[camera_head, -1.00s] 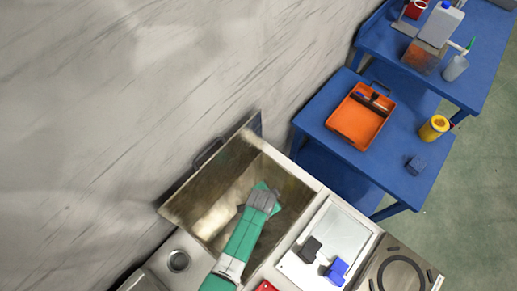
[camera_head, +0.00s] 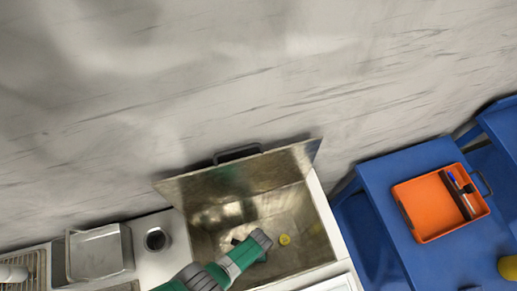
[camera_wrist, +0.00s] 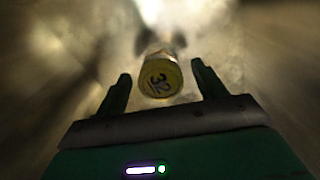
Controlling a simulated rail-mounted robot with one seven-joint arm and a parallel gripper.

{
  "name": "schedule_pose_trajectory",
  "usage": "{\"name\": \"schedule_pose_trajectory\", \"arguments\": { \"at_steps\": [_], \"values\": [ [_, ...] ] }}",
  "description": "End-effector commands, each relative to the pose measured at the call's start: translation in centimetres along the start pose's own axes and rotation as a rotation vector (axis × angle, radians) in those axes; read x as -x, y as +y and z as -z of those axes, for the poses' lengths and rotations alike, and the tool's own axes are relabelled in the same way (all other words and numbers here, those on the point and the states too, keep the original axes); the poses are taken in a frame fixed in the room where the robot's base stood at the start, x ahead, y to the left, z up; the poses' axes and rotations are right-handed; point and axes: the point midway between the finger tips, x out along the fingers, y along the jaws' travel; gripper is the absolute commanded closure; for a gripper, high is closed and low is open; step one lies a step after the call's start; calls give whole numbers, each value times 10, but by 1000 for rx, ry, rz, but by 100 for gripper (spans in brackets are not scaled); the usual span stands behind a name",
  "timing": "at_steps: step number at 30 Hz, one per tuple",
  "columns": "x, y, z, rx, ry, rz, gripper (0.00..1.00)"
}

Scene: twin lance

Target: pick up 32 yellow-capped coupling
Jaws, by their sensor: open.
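The yellow-capped coupling (camera_wrist: 159,77) shows in the wrist view with its round yellow cap, marked 32, facing the camera. It lies ahead of and between my two green fingertips, with a visible gap on each side. In the head view its yellow cap (camera_head: 285,239) is on the floor of the metal basin (camera_head: 312,250). My gripper (camera_wrist: 160,88) is open and empty. In the head view, my green and grey arm reaches down into the basin, left of the yellow cap; the fingertips are mostly hidden there.
The basin's walls and raised lid (camera_head: 240,178) stand close around my arm. A blue table (camera_head: 385,190) with an orange tray (camera_head: 432,215) is at the right. A metal container (camera_head: 98,250) sits on the counter at the left.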

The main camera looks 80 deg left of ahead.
Motion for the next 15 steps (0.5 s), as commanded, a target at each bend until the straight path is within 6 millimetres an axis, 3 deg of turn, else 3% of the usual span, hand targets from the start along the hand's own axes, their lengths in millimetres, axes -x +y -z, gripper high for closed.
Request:
{"name": "schedule_pose_trajectory", "arguments": {
  "at_steps": [2,10,15],
  "values": [
    [-15,0,0,1,-1,-1,30],
    [-15,0,0,1,0,0,30],
    [-14,0,0,1,0,0,61]
  ]
}}
